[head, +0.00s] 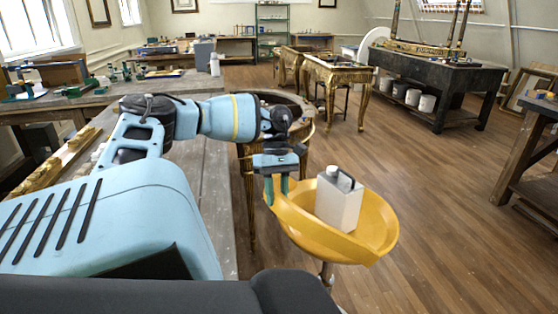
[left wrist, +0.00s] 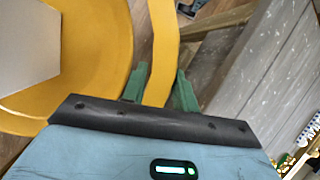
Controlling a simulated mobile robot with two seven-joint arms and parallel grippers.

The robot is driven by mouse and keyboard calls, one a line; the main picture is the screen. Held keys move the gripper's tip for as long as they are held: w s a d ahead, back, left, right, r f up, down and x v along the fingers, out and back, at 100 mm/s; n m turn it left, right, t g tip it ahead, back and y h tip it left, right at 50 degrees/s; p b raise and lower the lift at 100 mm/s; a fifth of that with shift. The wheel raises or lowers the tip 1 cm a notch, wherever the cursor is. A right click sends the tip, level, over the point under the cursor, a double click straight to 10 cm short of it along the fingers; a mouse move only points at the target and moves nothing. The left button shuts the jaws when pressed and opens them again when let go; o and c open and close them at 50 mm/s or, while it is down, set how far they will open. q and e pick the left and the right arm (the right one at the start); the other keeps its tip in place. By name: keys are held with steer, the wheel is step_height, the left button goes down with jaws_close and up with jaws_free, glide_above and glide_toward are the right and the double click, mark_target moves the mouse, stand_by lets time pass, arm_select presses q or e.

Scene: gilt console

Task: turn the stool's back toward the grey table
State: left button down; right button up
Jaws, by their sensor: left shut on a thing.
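The grey table (head: 212,178) lies left of the stool, partly hidden by my arm. My right gripper is not in view.
A gilt console with a dark round top (head: 272,98) stands just behind my left gripper, close to the grey table. Wooden floor (head: 450,220) is open to the right of the stool. A wooden bench (head: 530,165) stands at the far right.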

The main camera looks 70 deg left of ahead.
arm_select(q)
steer(key=shift+a, duration=0.1)
stand_by(0.4)
steer(key=c, duration=1.1)
jaws_free()
steer(key=b+v, duration=0.2)
steer(key=v, duration=0.3)
steer(key=shift+a+b, duration=0.15)
steer(key=shift+b, duration=0.25)
steer(key=shift+b+v, duration=0.7)
steer(key=shift+v, duration=0.3)
steer(key=shift+w+r, duration=0.1)
steer(key=shift+r, duration=0.25)
